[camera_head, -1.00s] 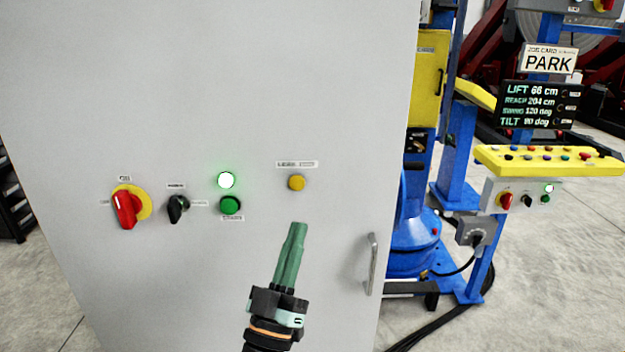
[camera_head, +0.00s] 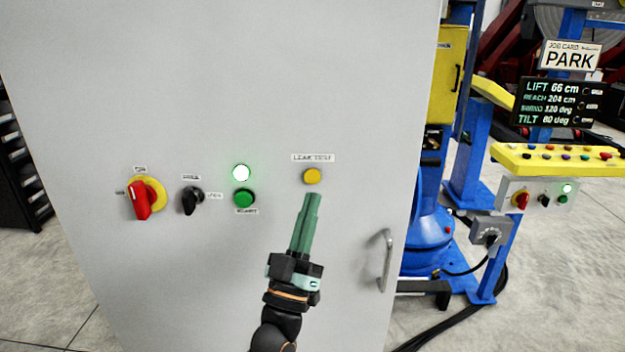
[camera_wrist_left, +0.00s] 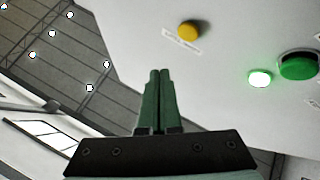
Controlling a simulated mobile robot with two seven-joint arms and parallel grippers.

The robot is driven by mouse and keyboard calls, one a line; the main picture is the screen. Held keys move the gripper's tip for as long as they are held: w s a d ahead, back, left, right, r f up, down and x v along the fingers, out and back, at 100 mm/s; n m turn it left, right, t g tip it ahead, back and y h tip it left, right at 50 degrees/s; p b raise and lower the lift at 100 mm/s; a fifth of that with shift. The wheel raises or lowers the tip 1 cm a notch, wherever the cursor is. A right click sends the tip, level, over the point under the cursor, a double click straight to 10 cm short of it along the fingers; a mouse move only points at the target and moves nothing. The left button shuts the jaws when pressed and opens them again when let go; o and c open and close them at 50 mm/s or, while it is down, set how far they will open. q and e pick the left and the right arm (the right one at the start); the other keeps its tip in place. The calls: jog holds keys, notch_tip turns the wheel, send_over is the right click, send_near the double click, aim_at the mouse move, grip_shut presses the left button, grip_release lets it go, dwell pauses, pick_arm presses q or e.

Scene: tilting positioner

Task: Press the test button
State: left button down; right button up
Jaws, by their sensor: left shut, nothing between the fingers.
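The yellow button (camera_head: 312,176) sits on the grey cabinet door under a label that seems to read lamp test (camera_head: 313,157). It also shows in the left wrist view (camera_wrist_left: 190,30), beyond the fingertips and a little right of them. My left gripper (camera_head: 313,196) is shut with nothing in it. Its green fingertips (camera_wrist_left: 160,72) point up at the panel, just below the yellow button in the head view and apart from it in the wrist view. My right gripper is not in view.
Left of the yellow button are a lit green-white lamp (camera_head: 241,173), a green button (camera_head: 244,198), a black selector (camera_head: 192,200) and a red rotary switch (camera_head: 142,200). A door handle (camera_head: 387,260) sticks out at lower right. A yellow control console (camera_head: 560,160) stands further right.

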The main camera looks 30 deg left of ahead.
aim_at(312, 176)
pick_arm(q)
jog(key=shift+w+a+b, duration=0.1)
jog(key=shift+w+a, duration=0.35)
jog(key=shift+w, duration=0.25)
jog(key=shift+w+a+b, duration=0.15)
jog(key=shift+w+a, duration=0.25)
jog(key=shift+w, duration=0.3)
jog(key=shift+w+a+b, duration=0.1)
jog(key=shift+w+a, duration=0.35)
jog(key=shift+w, duration=0.25)
dwell(0.5)
jog(key=shift+w+a, duration=0.25)
jog(key=shift+w, duration=0.1)
jog(key=shift+w+a, duration=0.2)
jog(key=shift+w, duration=0.15)
dwell(0.6)
jog(key=shift+s+d, duration=0.1)
jog(key=shift+s, duration=0.05)
jog(key=shift+s+d, duration=0.35)
jog(key=shift+s, duration=0.25)
